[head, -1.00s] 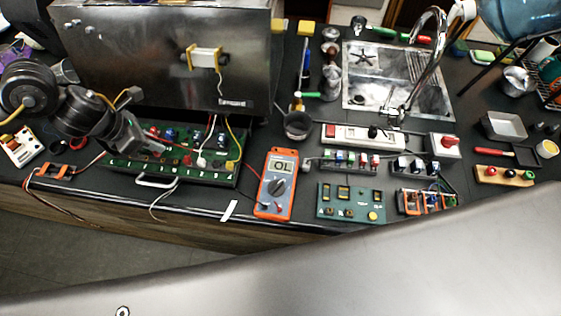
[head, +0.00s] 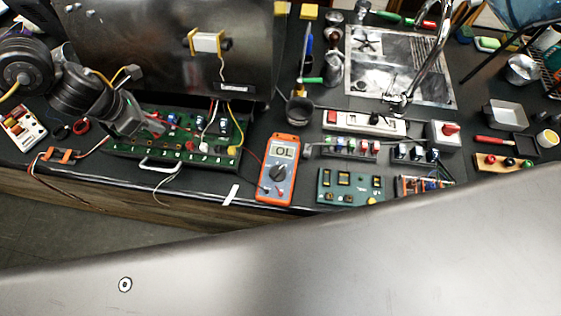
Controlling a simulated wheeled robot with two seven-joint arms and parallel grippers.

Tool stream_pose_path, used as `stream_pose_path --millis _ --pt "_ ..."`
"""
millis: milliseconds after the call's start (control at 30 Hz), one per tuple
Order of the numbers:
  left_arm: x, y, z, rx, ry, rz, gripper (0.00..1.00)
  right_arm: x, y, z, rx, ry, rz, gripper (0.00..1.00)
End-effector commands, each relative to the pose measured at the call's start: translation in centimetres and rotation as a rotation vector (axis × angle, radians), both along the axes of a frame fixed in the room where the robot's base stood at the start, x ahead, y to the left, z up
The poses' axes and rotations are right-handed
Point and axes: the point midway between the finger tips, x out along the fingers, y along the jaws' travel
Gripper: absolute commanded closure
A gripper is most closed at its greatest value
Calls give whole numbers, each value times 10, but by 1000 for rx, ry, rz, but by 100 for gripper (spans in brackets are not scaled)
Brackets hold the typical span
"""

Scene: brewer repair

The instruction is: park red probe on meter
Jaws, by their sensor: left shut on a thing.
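The orange meter (head: 277,170) lies on the dark counter in the middle of the head view, its display reading "OL". A red lead runs from it to the left towards the green terminal board (head: 124,149). My left gripper (head: 153,124) is over the back left part of that board, left of the meter and well apart from it. It is shut on a small red thing, which looks like the red probe (head: 157,127); the fingers hide most of it. The probe's tip cannot be made out. My right gripper is not in view.
A steel brewer housing (head: 165,60) stands behind the board. A dark cup (head: 299,109) stands behind the meter. A green panel (head: 350,187) and a switch strip (head: 362,123) lie to its right. My own grey surface fills the foreground.

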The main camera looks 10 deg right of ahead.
Motion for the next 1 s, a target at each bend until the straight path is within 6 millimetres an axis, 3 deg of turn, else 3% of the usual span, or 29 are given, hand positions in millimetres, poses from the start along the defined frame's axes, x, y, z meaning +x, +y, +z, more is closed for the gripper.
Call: stream_pose_path --millis 400,533,800,1000 --pt "0 0 0 0 0 -1 100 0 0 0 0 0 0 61" --pt "-3 -2 -6 0 0 -79 100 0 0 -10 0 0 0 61" --pt "-25 -11 -23 1 -3 -665 100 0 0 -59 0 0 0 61" --pt "-42 -11 -22 2 0 -1019 100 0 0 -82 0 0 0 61"
